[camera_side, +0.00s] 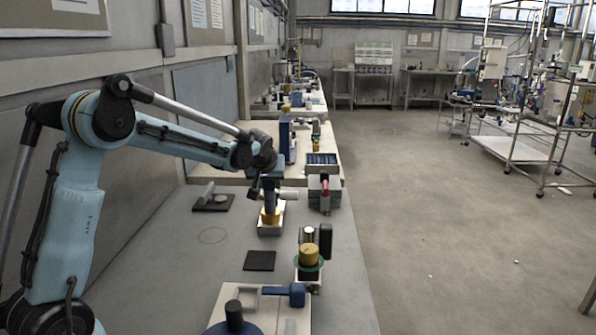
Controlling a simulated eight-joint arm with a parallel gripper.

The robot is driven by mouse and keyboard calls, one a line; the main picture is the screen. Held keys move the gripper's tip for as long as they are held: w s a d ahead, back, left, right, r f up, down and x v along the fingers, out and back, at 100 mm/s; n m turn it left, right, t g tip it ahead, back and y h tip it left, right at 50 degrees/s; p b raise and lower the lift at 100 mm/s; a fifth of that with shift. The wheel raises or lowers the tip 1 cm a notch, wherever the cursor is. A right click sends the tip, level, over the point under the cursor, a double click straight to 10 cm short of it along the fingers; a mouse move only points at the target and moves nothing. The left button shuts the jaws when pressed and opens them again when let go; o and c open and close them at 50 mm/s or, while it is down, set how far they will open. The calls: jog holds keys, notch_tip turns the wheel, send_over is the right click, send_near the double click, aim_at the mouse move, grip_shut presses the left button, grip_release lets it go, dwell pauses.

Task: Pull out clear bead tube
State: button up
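My gripper (264,191) points down at the middle of the bench, above a white block (270,229) with a yellow piece (270,216) on it. A dark blue upright part shows between the gripper and the yellow piece. I cannot tell whether it is a finger or a held thing, or whether it touches the yellow piece. A small pale cylinder (288,196) lies sideways just right of the gripper. No clear bead tube can be made out for certain at this size. The fingertips are too small and dark to read.
A yellow-capped cylinder with a green ring (309,257) stands nearer the camera, beside dark upright cylinders (325,240). A black square pad (259,261) lies left of it. A blue-handled fixture (290,294) is in front. Grey boxes (325,187) stand behind right. The left bench is mostly bare.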

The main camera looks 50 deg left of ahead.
grip_shut()
jog(key=shift+r, duration=1.05)
dwell(0.5)
jog(key=shift+r, duration=2.85)
